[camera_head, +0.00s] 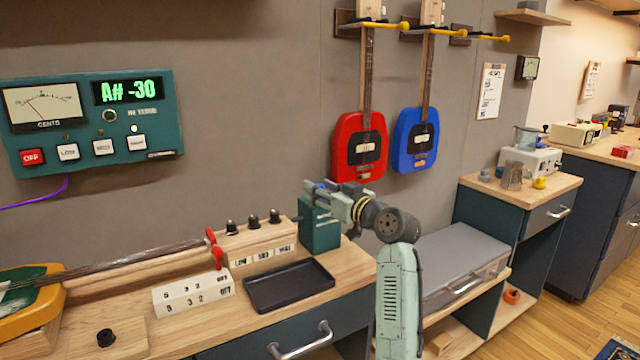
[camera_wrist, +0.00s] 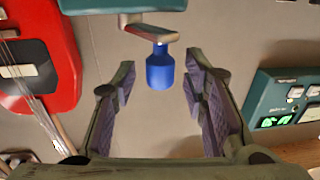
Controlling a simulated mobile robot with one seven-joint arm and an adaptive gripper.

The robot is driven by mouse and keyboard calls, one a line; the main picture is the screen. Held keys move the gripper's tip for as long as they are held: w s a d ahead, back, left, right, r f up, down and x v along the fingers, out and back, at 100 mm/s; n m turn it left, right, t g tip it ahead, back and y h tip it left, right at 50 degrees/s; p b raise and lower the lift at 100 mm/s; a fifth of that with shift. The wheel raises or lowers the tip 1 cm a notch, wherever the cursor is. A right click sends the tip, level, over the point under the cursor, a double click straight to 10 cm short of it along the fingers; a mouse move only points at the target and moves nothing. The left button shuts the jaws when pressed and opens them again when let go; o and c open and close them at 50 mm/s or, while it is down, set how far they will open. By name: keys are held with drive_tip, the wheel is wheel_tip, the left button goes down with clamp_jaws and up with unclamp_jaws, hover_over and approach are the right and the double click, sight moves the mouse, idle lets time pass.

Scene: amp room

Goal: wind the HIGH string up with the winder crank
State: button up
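The winder is a teal box (camera_head: 320,234) on the bench at the right end of the wooden peg block (camera_head: 262,238). In the wrist view, its metal crank arm (camera_wrist: 150,32) carries a blue handle (camera_wrist: 160,72). My gripper (camera_head: 322,192) is open at the winder's top. The blue handle lies between its two fingers, with a visible gap on both sides. The strings (camera_head: 130,258) run from the yellow and green instrument body (camera_head: 35,290) toward the peg block. I cannot tell the HIGH string apart. The tuner (camera_head: 95,115) reads A# -30.
Three black knobs (camera_head: 253,222) stand on the peg block. A black tray (camera_head: 289,285) and a white marked block (camera_head: 193,292) lie in front. A red guitar (camera_head: 348,165) and a blue guitar (camera_head: 403,160) hang on the wall behind my arm.

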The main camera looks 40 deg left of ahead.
drive_tip(key=shift+w+a, duration=0.15)
drive_tip(key=shift+a, duration=0.3)
clamp_jaws()
idle(0.3)
